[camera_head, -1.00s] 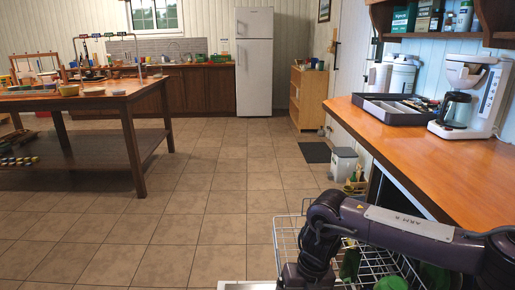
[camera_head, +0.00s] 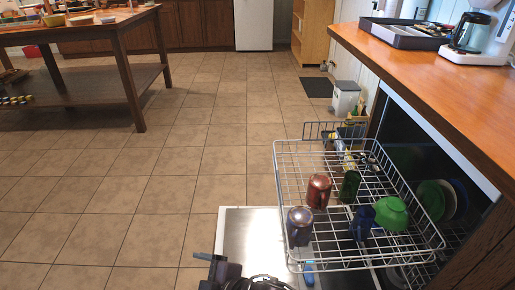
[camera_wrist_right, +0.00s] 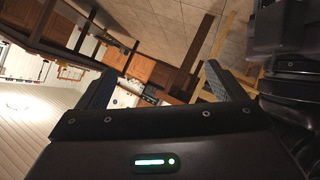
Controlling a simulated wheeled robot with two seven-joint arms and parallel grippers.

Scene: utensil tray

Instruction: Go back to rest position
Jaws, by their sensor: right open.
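My right gripper (camera_wrist_right: 163,82) shows in the right wrist view with its two fingers wide apart and nothing between them. That view is tilted and looks across the floor toward wooden cabinets. In the head view, only a dark part of my own arm shows at the bottom edge, and no fingertips are visible there. My left gripper is not in view. The grey utensil tray (camera_head: 375,33) lies on the wooden counter at the upper right, with some utensils in its right part.
A pulled-out dishwasher rack (camera_head: 290,150) holds several cups and a green bowl (camera_head: 391,213), above the open dishwasher door (camera_head: 250,240). A coffee maker (camera_head: 478,35) stands on the counter (camera_head: 440,90). A wooden table (camera_head: 118,32) is at left. The tiled floor between is clear.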

